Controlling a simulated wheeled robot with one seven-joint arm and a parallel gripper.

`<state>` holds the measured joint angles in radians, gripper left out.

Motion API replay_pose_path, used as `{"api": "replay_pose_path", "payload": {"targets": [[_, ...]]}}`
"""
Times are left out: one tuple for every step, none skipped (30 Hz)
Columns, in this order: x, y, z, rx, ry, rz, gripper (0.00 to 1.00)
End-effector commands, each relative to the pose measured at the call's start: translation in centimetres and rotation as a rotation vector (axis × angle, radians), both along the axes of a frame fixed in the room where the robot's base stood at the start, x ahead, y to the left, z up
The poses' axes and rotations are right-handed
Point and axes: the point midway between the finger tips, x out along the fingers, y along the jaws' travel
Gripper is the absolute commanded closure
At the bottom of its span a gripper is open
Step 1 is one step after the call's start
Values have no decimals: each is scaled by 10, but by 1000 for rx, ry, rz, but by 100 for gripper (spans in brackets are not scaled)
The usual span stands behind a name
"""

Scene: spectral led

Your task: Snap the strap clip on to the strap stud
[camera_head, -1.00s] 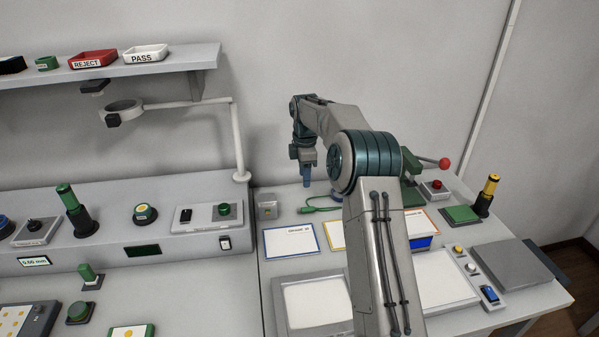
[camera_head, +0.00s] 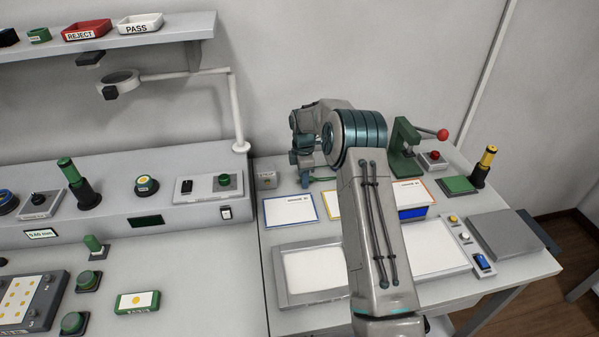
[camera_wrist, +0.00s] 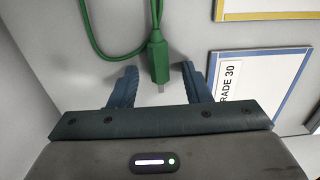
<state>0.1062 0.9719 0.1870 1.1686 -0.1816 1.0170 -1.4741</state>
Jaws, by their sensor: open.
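The strap clip (camera_wrist: 157,62) is a green block with a small metal tip, on the end of a looped green strap (camera_wrist: 104,47). In the wrist view it lies between the two blue fingers of my gripper (camera_wrist: 158,86), apart from both. My gripper is open and low over the bench. In the head view the gripper (camera_head: 305,180) is partly hidden by my arm, and a bit of green strap (camera_head: 322,179) shows beside it. A small grey box (camera_head: 266,180) stands to the left on the bench; I cannot tell whether it bears the strap stud.
A blue-edged card (camera_head: 290,209) and an orange-edged card (camera_head: 333,203) lie in front of the gripper. A green press with a red knob (camera_head: 405,150) stands to the right. A lamp post (camera_head: 238,115) rises at left, near the raised console.

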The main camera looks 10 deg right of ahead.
Motion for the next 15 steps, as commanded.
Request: {"api": "replay_pose_path", "payload": {"targets": [[0,0,0,0,0,0,56],[0,0,0,0,0,0,56],[0,0,0,0,0,0,56],[0,0,0,0,0,0,62],[0,0,0,0,0,0,70],[0,0,0,0,0,0,81],[0,0,0,0,0,0,90],[0,0,0,0,0,0,98],[0,0,0,0,0,0,100],[0,0,0,0,0,0,100],[0,0,0,0,0,0,86],[0,0,0,0,0,0,97],[0,0,0,0,0,0,100],[0,0,0,0,0,0,100],[0,0,1,0,0,0,100]]}}
